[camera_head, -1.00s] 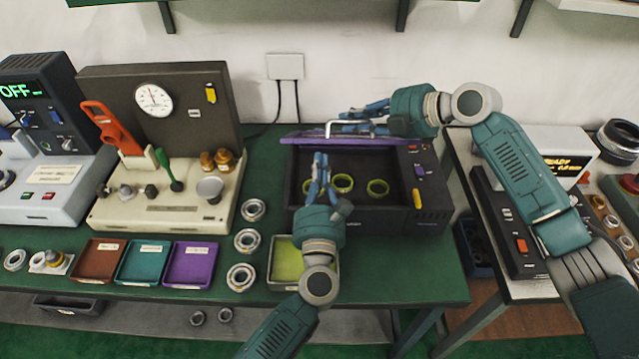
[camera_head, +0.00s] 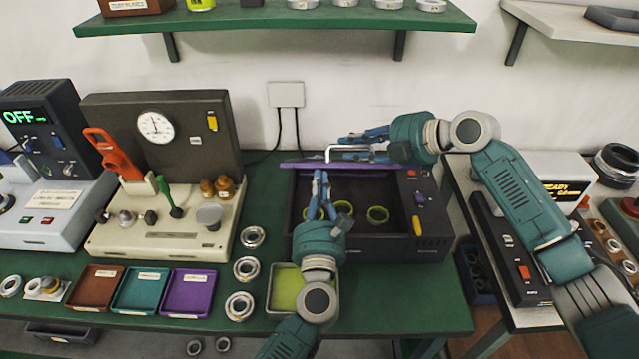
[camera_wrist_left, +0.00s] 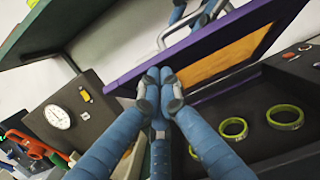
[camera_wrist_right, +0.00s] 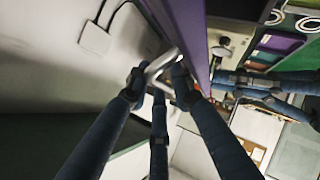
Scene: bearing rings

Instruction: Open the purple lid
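The purple lid (camera_head: 300,165) of the dark box (camera_head: 285,235) is raised and tilted up at the box's back edge. Its purple rim and orange-brown inner panel (camera_wrist_left: 225,62) show in the left wrist view. My right gripper (camera_head: 345,146) is behind the lid at its metal handle (camera_wrist_right: 163,68). The handle lies between its fingers, but a firm grip is not clear.
Several yellow-green rings (camera_head: 378,215) lie in the box, partly hidden by my left gripper. A press with a gauge (camera_head: 165,215) stands left. Small trays (camera_head: 187,310) and metal rings (camera_head: 246,268) lie in front. A shelf (camera_head: 285,20) hangs above.

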